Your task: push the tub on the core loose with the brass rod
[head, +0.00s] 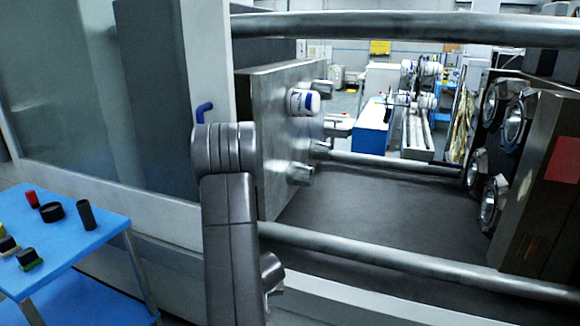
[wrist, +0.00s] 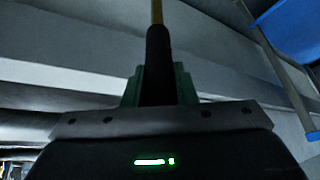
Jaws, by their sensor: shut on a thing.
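A white tub with a blue band (head: 305,102) sits on an upper core of the left mould plate (head: 262,150), its end facing the open gap. Other metal cores on that plate are bare, such as the lower one (head: 300,174). My gripper (wrist: 157,88) has green fingers shut on the dark handle of the brass rod (wrist: 157,45). The brass part points away toward the top of the wrist view and is cut off there. In the head view my arm hides the gripper and the rod. The tub is not in the wrist view.
Tie bars cross above (head: 400,27) and below (head: 400,263) the mould gap. The right mould half (head: 545,170) has round cavities facing the gap. The space between the halves looks clear. A blue table (head: 75,255) with several small items stands at lower left.

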